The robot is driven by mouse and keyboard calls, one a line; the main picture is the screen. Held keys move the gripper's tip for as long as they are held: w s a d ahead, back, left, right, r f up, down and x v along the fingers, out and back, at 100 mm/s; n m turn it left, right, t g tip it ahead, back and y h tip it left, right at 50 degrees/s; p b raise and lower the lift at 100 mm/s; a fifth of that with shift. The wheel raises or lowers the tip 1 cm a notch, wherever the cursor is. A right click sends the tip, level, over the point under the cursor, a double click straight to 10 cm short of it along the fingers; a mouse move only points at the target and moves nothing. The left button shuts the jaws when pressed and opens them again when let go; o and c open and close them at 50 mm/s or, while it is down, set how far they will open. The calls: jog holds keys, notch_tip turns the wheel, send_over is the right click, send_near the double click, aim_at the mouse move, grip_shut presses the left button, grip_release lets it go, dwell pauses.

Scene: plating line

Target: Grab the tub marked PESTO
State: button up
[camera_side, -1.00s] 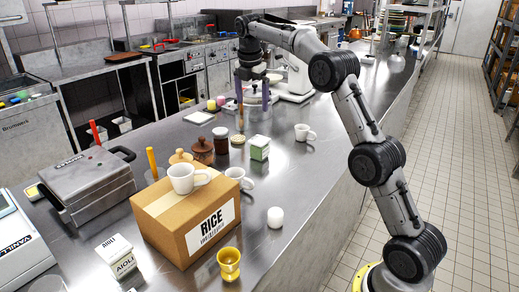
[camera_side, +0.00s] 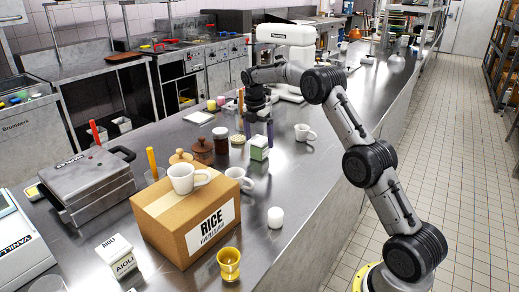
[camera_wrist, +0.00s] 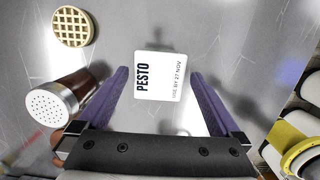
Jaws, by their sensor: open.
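The PESTO tub (camera_wrist: 160,78) is a small squarish container with a white lid lettered PESTO in the wrist view. In the side view the tub (camera_side: 259,150) stands on the steel counter, with a white top and green on its side. My gripper (camera_wrist: 157,82) is open, with one purple finger on each side of the tub in the wrist view. In the side view my gripper (camera_side: 258,132) is over the tub, its fingers pointing down. Whether the fingers touch the tub I cannot tell.
A dark shaker with a metal top (camera_wrist: 52,105) stands close to the left finger in the wrist view. A round waffle (camera_wrist: 72,27) lies beyond it. A white mug (camera_side: 304,132) stands right of the tub. A RICE box (camera_side: 200,225) with a mug on top is nearer the camera.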

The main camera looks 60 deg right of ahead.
jog(key=f, duration=0.2)
jog(key=d+f, duration=0.1)
jog(key=f, duration=0.1)
jog(key=shift+f, duration=0.2)
jog(key=c, duration=1.4)
jog(key=shift+c, duration=0.4)
jog(key=shift+r, duration=0.15)
